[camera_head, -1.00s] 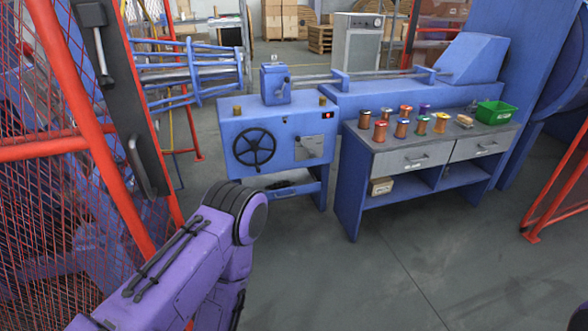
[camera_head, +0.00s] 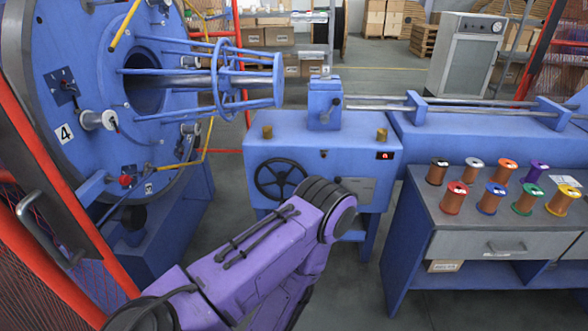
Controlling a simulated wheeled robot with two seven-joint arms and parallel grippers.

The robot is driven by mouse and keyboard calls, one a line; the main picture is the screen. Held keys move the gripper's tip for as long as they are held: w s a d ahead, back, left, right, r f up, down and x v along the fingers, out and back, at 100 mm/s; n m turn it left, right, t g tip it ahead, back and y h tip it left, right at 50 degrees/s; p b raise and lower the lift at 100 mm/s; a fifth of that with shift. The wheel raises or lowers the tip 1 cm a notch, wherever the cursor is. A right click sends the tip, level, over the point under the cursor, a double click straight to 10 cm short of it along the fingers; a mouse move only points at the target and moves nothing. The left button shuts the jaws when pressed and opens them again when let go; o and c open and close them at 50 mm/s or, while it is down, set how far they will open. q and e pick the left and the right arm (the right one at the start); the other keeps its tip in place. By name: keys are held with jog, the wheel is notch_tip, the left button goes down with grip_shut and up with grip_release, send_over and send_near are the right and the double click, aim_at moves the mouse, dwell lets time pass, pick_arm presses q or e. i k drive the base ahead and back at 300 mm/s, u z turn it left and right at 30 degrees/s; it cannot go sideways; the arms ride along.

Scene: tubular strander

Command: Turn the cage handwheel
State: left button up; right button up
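The cage handwheel (camera_head: 280,179) is a black spoked wheel on the front of a blue machine cabinet (camera_head: 258,146), near the picture's middle. My purple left arm comes in from the lower left, and its black-ringed joint stands in front of the cabinet, just right of and below the wheel. The wheel is mostly clear of the arm in this view. My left gripper is hidden or outside the picture. My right gripper is not in the picture either.
A large blue strander disc (camera_head: 95,60) and cage tubes (camera_head: 250,88) stand at the left. A red mesh guard frame (camera_head: 45,205) is near on the left. A workbench (camera_head: 435,205) with several coloured spools stands right. Grey floor shows between the disc and cabinet.

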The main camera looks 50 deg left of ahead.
aim_at(281, 181)
jog(key=u, duration=1.95)
